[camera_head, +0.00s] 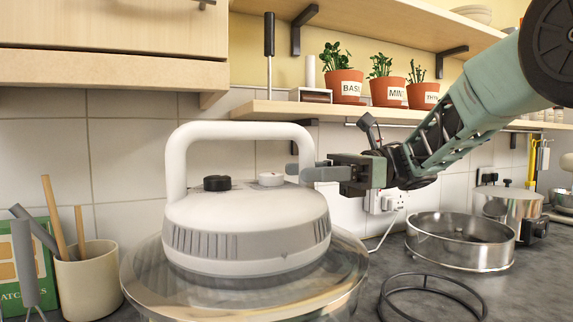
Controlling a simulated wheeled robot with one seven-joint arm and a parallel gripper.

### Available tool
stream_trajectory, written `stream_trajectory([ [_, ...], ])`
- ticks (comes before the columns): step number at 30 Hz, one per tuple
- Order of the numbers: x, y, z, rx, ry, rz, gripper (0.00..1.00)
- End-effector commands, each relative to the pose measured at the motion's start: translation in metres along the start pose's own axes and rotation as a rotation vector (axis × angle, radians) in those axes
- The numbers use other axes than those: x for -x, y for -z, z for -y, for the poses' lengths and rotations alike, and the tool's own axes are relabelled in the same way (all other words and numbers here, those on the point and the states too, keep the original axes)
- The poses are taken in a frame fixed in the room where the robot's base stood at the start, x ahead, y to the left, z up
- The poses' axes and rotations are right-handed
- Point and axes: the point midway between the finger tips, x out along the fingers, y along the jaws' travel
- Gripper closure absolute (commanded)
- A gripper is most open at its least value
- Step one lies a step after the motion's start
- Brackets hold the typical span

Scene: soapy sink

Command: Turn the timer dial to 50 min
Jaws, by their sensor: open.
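A white and grey appliance lid (245,235) with a tall arched handle (178,165) sits on a clear glass bowl (140,275). A black dial (217,183) and a white dial (271,179) are on its top, under the handle. I cannot read any markings, so I cannot tell which one is the timer dial or where it is set. My gripper (303,173) comes in level from the right, open, with its grey fingers by the handle's right leg. The fingertips are close to the white dial; I cannot tell whether they touch it. They partly hide the handle leg.
A beige pot with utensils (88,285) stands at the left. A metal ring pan (460,240), a black wire rack (432,291) and a lidded pot (500,205) are at the right.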

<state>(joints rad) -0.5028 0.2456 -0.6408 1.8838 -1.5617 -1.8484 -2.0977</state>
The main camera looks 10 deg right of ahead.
Motion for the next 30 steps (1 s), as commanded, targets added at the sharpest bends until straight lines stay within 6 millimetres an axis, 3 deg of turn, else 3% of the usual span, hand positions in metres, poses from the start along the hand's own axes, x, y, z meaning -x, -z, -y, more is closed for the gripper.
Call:
stream_trajectory([
  [7,-0.033,-0.001,0.0,0.001,-0.001,0.0,0.45],
  [19,-0.04,0.0,0.0,0.001,0.001,0.0,0.45],
  [20,-0.04,0.0,0.0,0.001,0.001,0.0,0.51],
  [24,-0.04,0.0,0.0,0.001,0.001,0.0,0.89],
  [30,-0.04,0.002,0.0,0.003,0.007,0.0,0.89],
])
